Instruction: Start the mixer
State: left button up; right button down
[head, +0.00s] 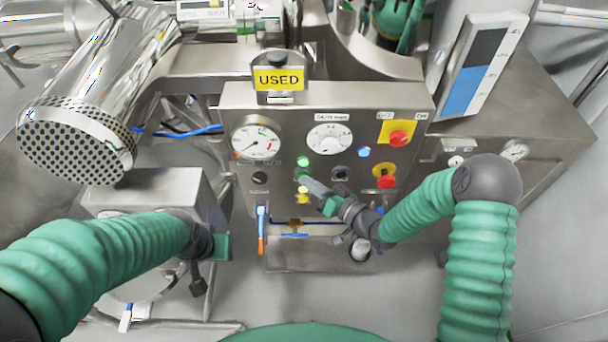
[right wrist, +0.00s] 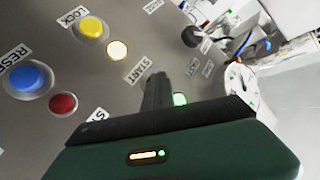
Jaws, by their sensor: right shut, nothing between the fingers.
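The mixer's control panel (head: 325,180) is a steel box face with gauges, lamps and buttons. A green lamp (head: 303,160) is lit, and a green button (head: 302,172) sits just below it. My right gripper (head: 305,180) is shut and empty, its tip at the lower edge of that button; contact cannot be told. In the right wrist view, my right gripper (right wrist: 155,80) points at the panel beside the START label (right wrist: 138,72). A lit green spot (right wrist: 180,99) shows right of its fingers, which hide part of the panel. My left gripper (head: 222,246) hangs left of the panel, its fingers unclear.
Below the green button are yellow controls (head: 303,197). A yellow USED sign (head: 278,78) stands on top.

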jog(key=shift+a, duration=0.1)
jog(key=shift+s+a, duration=0.3)
jog(key=shift+s, duration=0.55)
jog(key=shift+s, duration=0.1)
jog(key=s, duration=0.4)
jog(key=shift+s, duration=0.4)
dwell(0.4)
